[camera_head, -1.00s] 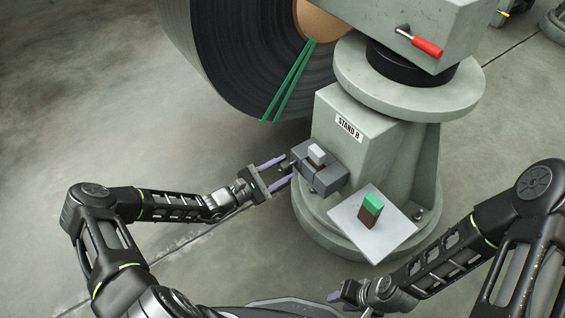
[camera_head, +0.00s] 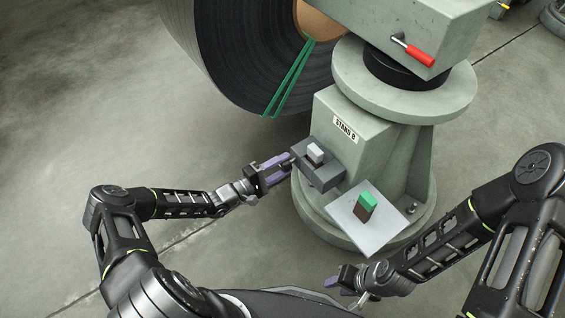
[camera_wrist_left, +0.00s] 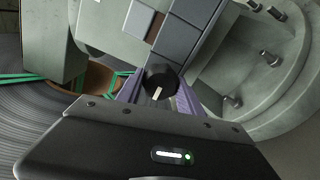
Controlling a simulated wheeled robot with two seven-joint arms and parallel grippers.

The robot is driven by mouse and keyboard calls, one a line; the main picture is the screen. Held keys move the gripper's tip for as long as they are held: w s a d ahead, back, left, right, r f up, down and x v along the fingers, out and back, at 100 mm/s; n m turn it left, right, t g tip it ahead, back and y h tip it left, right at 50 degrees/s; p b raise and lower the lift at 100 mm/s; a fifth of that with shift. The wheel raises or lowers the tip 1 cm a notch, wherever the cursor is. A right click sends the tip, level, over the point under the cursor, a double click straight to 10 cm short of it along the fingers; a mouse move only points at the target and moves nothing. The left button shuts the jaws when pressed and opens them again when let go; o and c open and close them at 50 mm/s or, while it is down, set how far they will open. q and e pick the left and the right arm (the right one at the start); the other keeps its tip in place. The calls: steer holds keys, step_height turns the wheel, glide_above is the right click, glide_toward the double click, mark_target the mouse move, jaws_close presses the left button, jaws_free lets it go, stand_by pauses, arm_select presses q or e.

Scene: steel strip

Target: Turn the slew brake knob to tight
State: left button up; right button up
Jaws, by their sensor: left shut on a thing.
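The black round knob (camera_wrist_left: 160,78) with a white pointer line shows in the left wrist view, on the side of the grey box on Stand B. The pointer runs toward the lower part of that picture. My left gripper (camera_head: 284,162) reaches the box's left side in the head view. Its purple fingers are closed on the knob, one on each side. In the head view the knob is mostly hidden by the fingers. My right gripper (camera_head: 341,283) is low in the head view, away from the stand; its finger gap is unclear.
The grey box (camera_head: 322,177) carries a light grey block (camera_head: 315,153). A pale tilted plate (camera_head: 385,236) beside it bears a green and brown block (camera_head: 366,206). A red-handled lever (camera_head: 418,55) sits higher up. A large dark coil (camera_head: 222,60) stands behind; floor at left is clear.

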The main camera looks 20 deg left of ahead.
arm_select(q)
steer(key=shift+d+m, duration=0.1)
steer(key=shift+m, duration=0.2)
steer(key=o, duration=1.4)
steer(key=p+v, duration=0.1)
steer(key=v, duration=0.7)
